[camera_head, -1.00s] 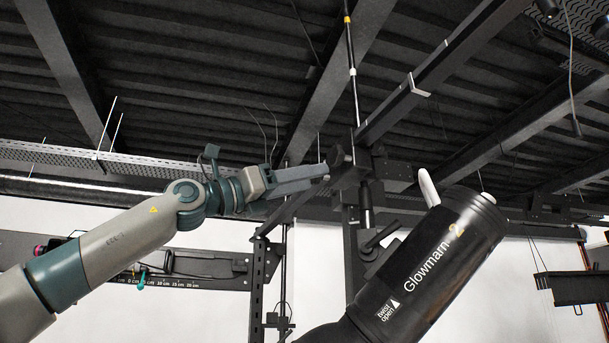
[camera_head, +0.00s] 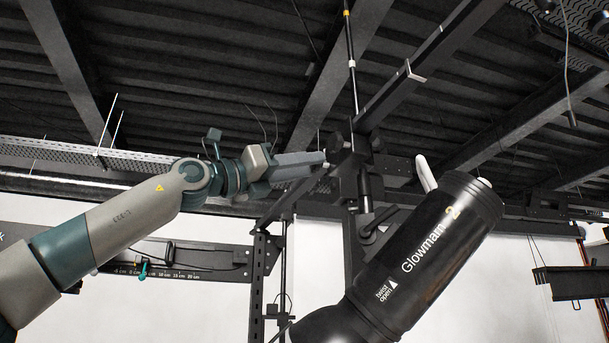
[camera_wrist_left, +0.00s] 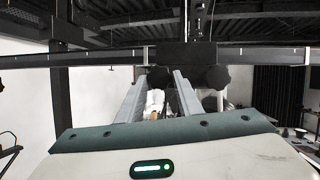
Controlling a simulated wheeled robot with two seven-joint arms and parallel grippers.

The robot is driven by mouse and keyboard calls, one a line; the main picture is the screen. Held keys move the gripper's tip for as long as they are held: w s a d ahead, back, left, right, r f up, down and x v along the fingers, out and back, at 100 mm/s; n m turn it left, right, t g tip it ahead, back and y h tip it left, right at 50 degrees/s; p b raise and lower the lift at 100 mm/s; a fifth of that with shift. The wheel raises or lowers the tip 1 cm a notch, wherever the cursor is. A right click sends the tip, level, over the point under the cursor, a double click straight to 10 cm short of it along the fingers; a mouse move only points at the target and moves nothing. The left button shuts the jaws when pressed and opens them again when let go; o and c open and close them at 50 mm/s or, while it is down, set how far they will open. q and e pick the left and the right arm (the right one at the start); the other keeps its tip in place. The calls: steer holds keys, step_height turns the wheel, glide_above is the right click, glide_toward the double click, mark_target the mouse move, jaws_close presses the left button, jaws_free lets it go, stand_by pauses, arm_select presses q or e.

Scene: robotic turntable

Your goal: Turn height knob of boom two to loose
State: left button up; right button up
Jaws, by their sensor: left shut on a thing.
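My left gripper (camera_head: 322,163) comes in from the left, its two long grey fingers at a black knob (camera_head: 335,142) on the boom's dark bracket (camera_head: 368,165). In the left wrist view, the fingers (camera_wrist_left: 154,90) reach forward on both sides of a round black knob (camera_wrist_left: 159,78), and they are shut on it. A second black knob (camera_wrist_left: 217,76) sits to its right, outside the fingers. A large black cylinder (camera_head: 440,255) marked "Glowmarn 2" and "twist open" hangs tilted below the bracket. The knob's turn setting cannot be read. My right gripper is not in view.
The boom's long beam (camera_head: 425,65) rises to the upper right. A dark upright frame (camera_head: 257,285) and a wall rail with a centimetre scale (camera_head: 185,272) stand behind. A horizontal bar (camera_wrist_left: 75,60) crosses the wrist view close above the fingers.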

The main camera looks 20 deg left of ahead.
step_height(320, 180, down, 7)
steer(key=b, duration=0.6)
arm_select(q)
steer(key=shift+s+d+r+n+g+y+p, duration=0.2)
steer(key=shift+n+y+p, duration=0.8)
steer(key=shift+n, duration=2.2)
steer(key=shift+s+r+n+y+p, duration=0.1)
steer(key=shift+r+n+y+p, duration=0.25)
steer(key=shift+n+y, duration=2.05)
steer(key=shift+s+d+r+n+g+y+p, duration=0.15)
steer(key=shift+n+y+p, duration=0.45)
steer(key=shift+n, duration=3.4)
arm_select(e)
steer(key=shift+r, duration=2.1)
arm_select(q)
steer(key=o, duration=1)
steer(key=shift+w, duration=0.1)
steer(key=shift+o, duration=0.2)
